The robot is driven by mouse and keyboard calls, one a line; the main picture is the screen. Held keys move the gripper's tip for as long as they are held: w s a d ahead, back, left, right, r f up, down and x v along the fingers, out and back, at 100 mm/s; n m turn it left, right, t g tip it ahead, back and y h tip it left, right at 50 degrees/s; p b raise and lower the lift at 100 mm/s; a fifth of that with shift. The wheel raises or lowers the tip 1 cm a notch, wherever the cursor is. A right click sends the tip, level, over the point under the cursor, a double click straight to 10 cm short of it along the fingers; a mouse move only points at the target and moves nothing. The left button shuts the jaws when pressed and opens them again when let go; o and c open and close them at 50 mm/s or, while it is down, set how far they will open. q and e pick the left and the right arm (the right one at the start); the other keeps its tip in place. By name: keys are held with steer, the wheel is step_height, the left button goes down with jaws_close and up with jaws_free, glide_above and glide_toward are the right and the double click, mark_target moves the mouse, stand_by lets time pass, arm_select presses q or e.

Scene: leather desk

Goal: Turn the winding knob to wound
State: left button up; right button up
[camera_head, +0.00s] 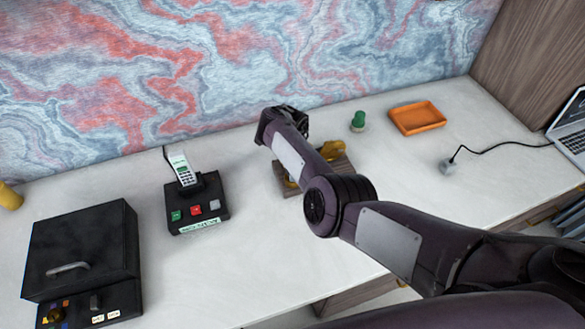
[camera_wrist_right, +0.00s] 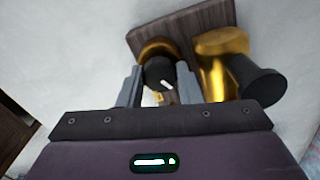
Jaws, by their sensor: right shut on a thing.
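In the right wrist view, a dark winding knob (camera_wrist_right: 159,76) with a white pointer mark sits in front of a round gold part. My right gripper (camera_wrist_right: 160,84) has a grey finger on each side of the knob and is shut on it. Beside it stands a second gold part (camera_wrist_right: 222,62) with a black cylinder end (camera_wrist_right: 262,84). Both are on a dark wooden base (camera_wrist_right: 190,20). In the head view, my right arm covers most of this wooden base (camera_head: 347,171), and the knob and fingertips are hidden. My left gripper is not in view.
A phone (camera_head: 182,168) stands on a black dock (camera_head: 208,190) with coloured buttons. A black box (camera_head: 80,245) is at the left. A green object (camera_head: 358,121), an orange tray (camera_head: 417,117), a corded plug (camera_head: 447,167) and a laptop (camera_head: 570,132) lie to the right.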

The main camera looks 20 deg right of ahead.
steer(key=shift+w+r, duration=0.1)
steer(key=o, duration=0.9)
steer(key=shift+o, duration=0.3)
